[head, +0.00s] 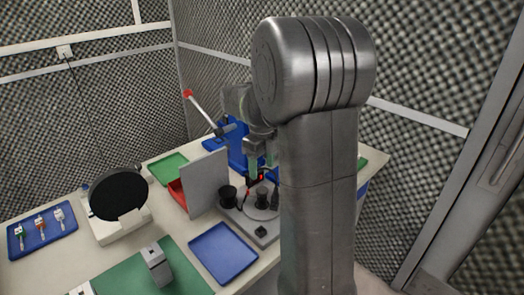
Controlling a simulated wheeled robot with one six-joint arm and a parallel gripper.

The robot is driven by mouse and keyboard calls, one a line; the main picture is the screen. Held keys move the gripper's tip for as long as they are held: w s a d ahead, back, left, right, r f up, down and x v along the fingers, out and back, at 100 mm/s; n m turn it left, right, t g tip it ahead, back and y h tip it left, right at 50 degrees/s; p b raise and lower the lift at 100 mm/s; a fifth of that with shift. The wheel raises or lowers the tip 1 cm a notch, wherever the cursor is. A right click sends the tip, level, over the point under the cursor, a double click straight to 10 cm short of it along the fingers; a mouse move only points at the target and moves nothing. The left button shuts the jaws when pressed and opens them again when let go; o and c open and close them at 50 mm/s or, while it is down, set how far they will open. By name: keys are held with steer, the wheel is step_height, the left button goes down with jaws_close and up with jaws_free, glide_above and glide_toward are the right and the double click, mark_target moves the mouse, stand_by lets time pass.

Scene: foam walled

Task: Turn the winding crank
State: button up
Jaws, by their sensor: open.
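A winding device with a grey base (262,233) stands on the table beside my arm. It carries dark spool-like parts, one at its left (228,194) and one nearer its middle (262,197). A small red and black part (251,189), possibly the crank handle, shows between and just above them. My gripper (258,170) points down over the device, its fingers apart close to the red part. I cannot tell whether it touches it. My arm's large grey link hides the device's right side.
A grey upright panel (205,183) stands just left of the device. A red-tipped rod (202,109) slants up behind it. A blue tray (223,253) lies in front. A round black disc on a white stand (118,194) and a blue tray of small items (62,237) are further left.

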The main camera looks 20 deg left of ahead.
step_height(320, 180, up, 6)
glide_above(262, 189)
steer(key=shift+f, duration=0.15)
stand_by(0.4)
step_height(262, 189, down, 14)
steer(key=shift+r, duration=0.1)
stand_by(0.5)
steer(key=shift+s+d, duration=0.1)
steer(key=shift+n, duration=0.3)
steer(key=n, duration=0.4)
steer(key=shift+n, duration=0.3)
steer(key=n, duration=0.5)
steer(key=shift+n, duration=0.4)
stand_by(1.1)
